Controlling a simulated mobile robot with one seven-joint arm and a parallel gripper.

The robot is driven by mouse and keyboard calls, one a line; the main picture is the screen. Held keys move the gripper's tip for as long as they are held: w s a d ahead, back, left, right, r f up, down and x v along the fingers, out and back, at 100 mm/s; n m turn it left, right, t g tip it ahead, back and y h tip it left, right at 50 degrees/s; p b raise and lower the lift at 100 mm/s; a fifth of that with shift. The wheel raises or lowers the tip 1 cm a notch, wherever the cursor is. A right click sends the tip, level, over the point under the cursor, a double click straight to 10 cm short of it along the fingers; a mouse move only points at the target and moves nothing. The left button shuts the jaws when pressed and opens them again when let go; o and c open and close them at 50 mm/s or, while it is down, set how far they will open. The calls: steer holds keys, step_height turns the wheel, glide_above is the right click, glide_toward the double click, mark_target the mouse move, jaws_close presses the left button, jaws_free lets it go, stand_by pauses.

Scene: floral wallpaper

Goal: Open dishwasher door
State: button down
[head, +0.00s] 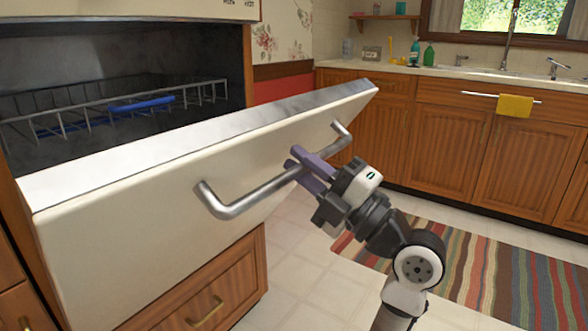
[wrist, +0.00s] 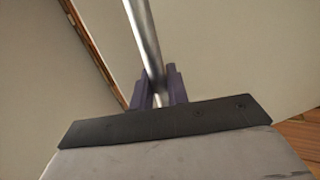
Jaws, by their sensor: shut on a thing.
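The dishwasher door (head: 150,190) is a white panel with a grey top edge. It is tilted outward, partly open, with the dark tub (head: 120,60) showing behind it. A silver bar handle (head: 245,198) runs across its front and also shows in the wrist view (wrist: 143,40). My gripper (head: 305,168) is shut on the handle, right of its middle. In the wrist view its purple fingers (wrist: 160,90) sit on both sides of the bar.
A wire rack (head: 110,108) with a blue item is inside the dishwasher. A wooden drawer (head: 210,295) is below the door. A striped rug (head: 490,270) lies on the tiled floor at right. Wooden cabinets (head: 450,140) with a sink counter stand at the back.

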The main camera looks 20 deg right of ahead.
steer(key=shift+s+d+f, duration=0.1)
steer(key=shift+f, duration=0.05)
stand_by(0.3)
steer(key=c, duration=1.4)
jaws_free()
steer(key=s+d, duration=0.7)
steer(key=s, duration=0.3)
steer(key=shift+s+d+f, duration=0.25)
steer(key=shift+s+d, duration=0.05)
steer(key=shift+d, duration=0.05)
steer(key=shift+c, duration=0.2)
